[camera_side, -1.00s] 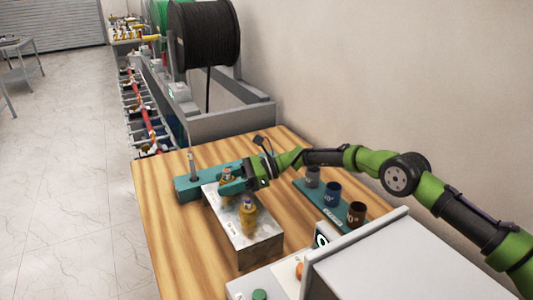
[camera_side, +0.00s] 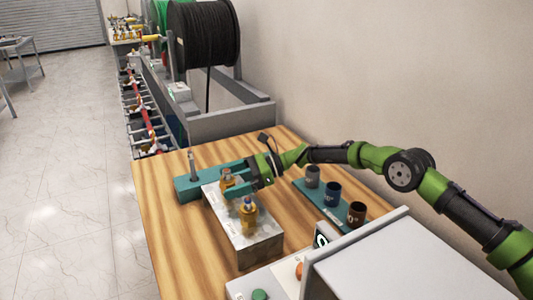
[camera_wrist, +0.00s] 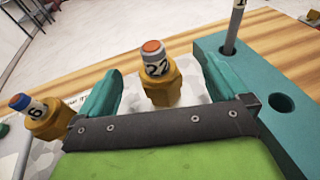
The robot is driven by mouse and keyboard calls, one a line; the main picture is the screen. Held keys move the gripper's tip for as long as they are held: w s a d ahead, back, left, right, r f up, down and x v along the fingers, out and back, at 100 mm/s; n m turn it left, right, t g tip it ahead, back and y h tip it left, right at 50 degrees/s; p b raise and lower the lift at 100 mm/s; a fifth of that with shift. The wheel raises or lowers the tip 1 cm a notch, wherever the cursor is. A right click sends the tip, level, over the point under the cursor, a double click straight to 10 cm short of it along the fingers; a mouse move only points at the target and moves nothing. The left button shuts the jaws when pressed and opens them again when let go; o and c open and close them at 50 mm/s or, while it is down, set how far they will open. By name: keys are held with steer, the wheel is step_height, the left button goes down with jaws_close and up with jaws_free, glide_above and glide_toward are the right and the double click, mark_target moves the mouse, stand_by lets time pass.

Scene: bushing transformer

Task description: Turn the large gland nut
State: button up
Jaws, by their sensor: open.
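A brass gland nut with an orange-topped stem marked 22 stands upright on the grey-white box (camera_side: 255,247); this nut (camera_wrist: 161,88) shows in the wrist view and at the box's far end in the side view (camera_side: 227,184). My gripper (camera_wrist: 160,66) has its two teal fingers apart, one on each side of this nut, with a gap visible on both sides. My gripper also shows in the side view (camera_side: 232,182). A second brass nut (camera_wrist: 50,122) with a blue-topped stem stands nearer the side camera (camera_side: 249,217), outside my left finger in the wrist view.
A teal block (camera_wrist: 262,82) with holes and an upright grey rod (camera_wrist: 235,28) stands close to my right finger. A teal rack (camera_side: 318,206) with three dark cups lies to the right. Bare wooden tabletop (camera_side: 172,240) lies left of the box.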

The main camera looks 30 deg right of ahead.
mark_target(235, 179)
steer(key=shift+v, duration=2.35)
steer(key=shift+s+r+m+t, duration=0.3)
steer(key=shift+r+m+t, duration=0.2)
steer(key=shift+r+t, duration=0.15)
steer(key=shift+s+r+m+t, duration=0.15)
steer(key=shift+s+m+t, duration=0.15)
steer(key=shift+t, duration=0.15)
steer(key=w+a+f+m+t, duration=0.1)
steer(key=a, duration=0.1)
steer(key=a+f+m+t+h, duration=0.1)
steer(key=w+a+f+t+h, duration=0.1)
steer(key=a, duration=0.1)
steer(key=shift+w+a+m, duration=0.35)
steer(key=shift+m, duration=0.05)
